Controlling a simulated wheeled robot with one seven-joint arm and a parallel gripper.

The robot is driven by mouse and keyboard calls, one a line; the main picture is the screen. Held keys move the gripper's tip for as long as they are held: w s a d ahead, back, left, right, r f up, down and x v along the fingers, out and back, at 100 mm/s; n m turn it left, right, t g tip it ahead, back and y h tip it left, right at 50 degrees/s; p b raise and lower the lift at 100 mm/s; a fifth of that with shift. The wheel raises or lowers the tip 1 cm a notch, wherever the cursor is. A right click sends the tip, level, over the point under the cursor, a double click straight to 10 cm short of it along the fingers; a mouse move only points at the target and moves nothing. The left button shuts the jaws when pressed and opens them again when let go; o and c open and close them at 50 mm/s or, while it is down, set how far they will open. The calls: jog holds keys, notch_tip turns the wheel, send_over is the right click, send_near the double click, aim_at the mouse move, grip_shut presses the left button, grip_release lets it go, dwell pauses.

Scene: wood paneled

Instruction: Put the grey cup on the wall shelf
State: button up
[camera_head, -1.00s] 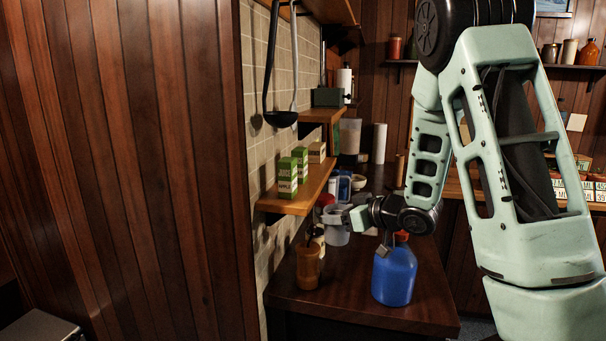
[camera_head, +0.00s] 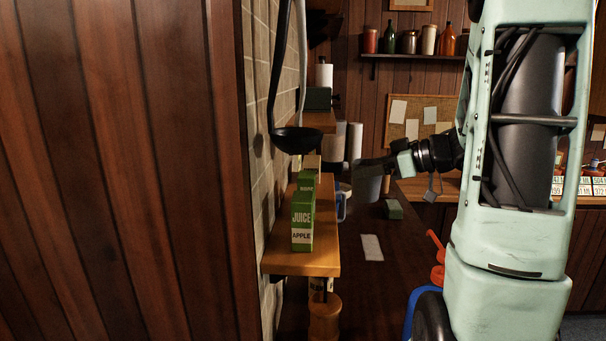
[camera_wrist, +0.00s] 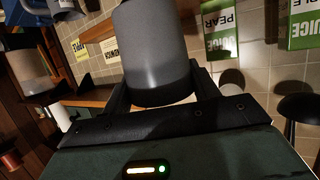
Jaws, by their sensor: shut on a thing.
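The grey cup (camera_head: 367,184) is held off the counter, to the right of the wall shelf. It also shows large in the wrist view (camera_wrist: 153,48). My gripper (camera_head: 376,166) is shut on the cup, with a dark finger on each side of it in the wrist view (camera_wrist: 160,92). The wooden wall shelf (camera_head: 300,262) is fixed to the tiled wall and carries green and white juice cartons (camera_head: 302,222) in a row. Its front end is bare. The cup appears apart from the shelf and cartons; its exact distance is unclear.
A black ladle (camera_head: 297,140) hangs above the shelf near the cartons. A farther shelf holds a dark green box (camera_head: 318,98). Jars stand on a back shelf (camera_head: 415,57).

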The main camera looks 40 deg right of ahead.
jog(key=w+a, duration=0.1)
jog(key=w, duration=0.2)
jog(key=w+a+p, duration=0.1)
jog(key=w, duration=0.3)
jog(key=w+a+p, duration=0.1)
jog(key=w, duration=0.2)
jog(key=shift+w+a, duration=0.2)
jog(key=shift+a, duration=0.1)
jog(key=w+p, duration=0.1)
jog(key=w, duration=0.1)
jog(key=w+a, duration=0.1)
jog(key=shift+w+a+r+p, duration=0.1)
jog(key=shift+w+a+p, duration=0.1)
jog(key=shift+w+p, duration=0.2)
jog(key=shift+s+d+f, duration=0.1)
jog(key=shift+s+f, duration=0.1)
jog(key=shift+f, duration=0.65)
jog(key=shift+f, duration=0.15)
jog(key=o, duration=1)
